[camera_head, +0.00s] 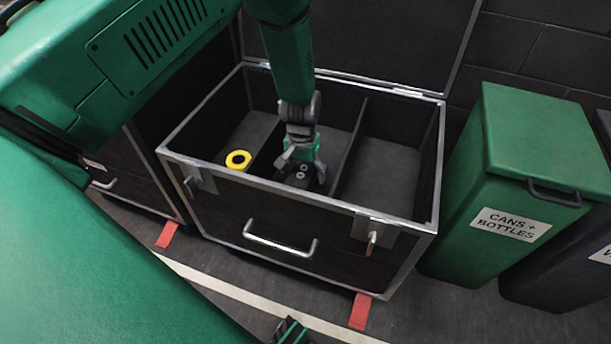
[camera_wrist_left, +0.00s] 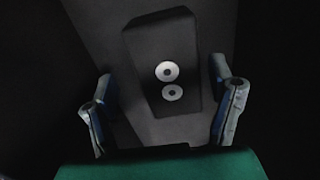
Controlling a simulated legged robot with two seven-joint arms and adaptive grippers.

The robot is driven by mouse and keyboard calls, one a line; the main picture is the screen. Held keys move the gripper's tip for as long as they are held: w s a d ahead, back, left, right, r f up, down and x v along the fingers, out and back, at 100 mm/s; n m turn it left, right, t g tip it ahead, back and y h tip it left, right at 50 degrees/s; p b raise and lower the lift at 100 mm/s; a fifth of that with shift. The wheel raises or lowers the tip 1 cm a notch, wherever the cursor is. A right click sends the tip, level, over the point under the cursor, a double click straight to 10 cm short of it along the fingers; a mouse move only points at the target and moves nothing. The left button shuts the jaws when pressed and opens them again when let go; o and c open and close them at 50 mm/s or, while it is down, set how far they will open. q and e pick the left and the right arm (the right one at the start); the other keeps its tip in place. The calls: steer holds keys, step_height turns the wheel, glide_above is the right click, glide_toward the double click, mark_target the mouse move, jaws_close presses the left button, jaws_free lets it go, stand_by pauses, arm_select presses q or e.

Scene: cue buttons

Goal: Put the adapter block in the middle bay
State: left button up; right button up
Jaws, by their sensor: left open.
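The adapter block (camera_head: 301,177) is a black block with two pale round sockets on top. It is in the middle bay (camera_head: 338,143) of the open case, close to the front wall. My left gripper (camera_head: 298,160) reaches down into that bay, just above the block. In the left wrist view the block (camera_wrist_left: 160,65) appears to lie on the bay floor. The fingers of my left gripper (camera_wrist_left: 163,112) stand open on either side of it, with gaps on both sides.
A yellow ring (camera_head: 238,160) lies in the left bay. The right bay (camera_head: 385,170) is empty. Thin dividers and the metal-edged case rim (camera_head: 300,198) surround the gripper, with the raised lid (camera_head: 365,40) behind. A green bin (camera_head: 520,170) stands to the right.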

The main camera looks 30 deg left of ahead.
mark_target(302, 175)
arm_select(q)
step_height(302, 175, up, 8)
steer(key=p, duration=0.2)
steer(key=shift+r+p, duration=0.15)
steer(key=shift+p, duration=0.25)
steer(key=shift+a+r, duration=0.2)
steer(key=shift+a, duration=0.1)
steer(key=shift+d, duration=0.1)
